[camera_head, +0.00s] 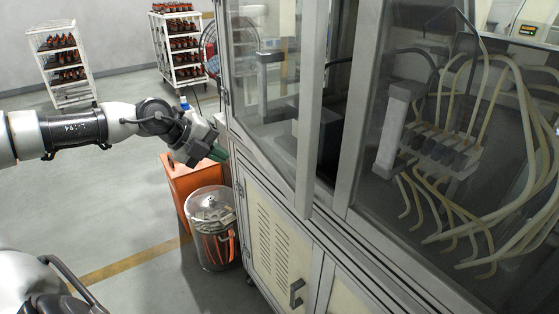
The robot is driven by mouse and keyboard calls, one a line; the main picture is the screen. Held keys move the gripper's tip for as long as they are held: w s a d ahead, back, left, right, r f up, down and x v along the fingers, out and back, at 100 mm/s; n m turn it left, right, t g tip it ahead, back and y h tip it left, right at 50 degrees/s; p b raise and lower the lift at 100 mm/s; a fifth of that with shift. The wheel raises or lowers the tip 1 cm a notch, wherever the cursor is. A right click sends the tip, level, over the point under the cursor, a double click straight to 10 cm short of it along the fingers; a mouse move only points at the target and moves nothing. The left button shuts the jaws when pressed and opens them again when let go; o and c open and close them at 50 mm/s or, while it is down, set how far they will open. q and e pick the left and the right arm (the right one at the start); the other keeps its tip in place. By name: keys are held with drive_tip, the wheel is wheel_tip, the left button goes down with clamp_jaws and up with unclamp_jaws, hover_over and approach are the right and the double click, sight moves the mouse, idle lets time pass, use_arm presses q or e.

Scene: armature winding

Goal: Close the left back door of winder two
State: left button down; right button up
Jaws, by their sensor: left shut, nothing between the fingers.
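The winder (285,190) is a grey-framed cabinet with glass doors. Its left glass door (310,100) has hinges along its left edge. A dark gap shows between its right-hand frame post and the middle post (364,90), so it looks ajar; how far is hard to tell. My left gripper (222,154), with green fingertips, is shut and empty. It is near the cabinet's left corner, below the door's glass and left of its frame; contact cannot be told. My right gripper is not in view.
An orange box (190,180) and a clear bin (212,228) stand beside the cabinet, below my left gripper. A fan (212,48) and two white racks (60,65) (180,42) stand behind. A lower louvred door (270,240) has a black handle. Floor at left is clear.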

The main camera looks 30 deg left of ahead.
use_arm(q)
drive_tip(key=w+f, duration=0.1)
drive_tip(key=f, duration=0.1)
drive_tip(key=p, duration=0.6)
approach(274, 170)
drive_tip(key=x, duration=0.5)
drive_tip(key=shift+f, duration=0.4)
drive_tip(key=shift+w+d+f, duration=0.1)
drive_tip(key=shift+w+d, duration=0.2)
drive_tip(key=shift+w, duration=0.15)
drive_tip(key=shift+f, duration=0.1)
drive_tip(key=shift+w, duration=0.15)
drive_tip(key=w+d, duration=0.2)
drive_tip(key=w, duration=0.3)
drive_tip(key=shift+d+r, duration=0.3)
drive_tip(key=shift+d, duration=0.1)
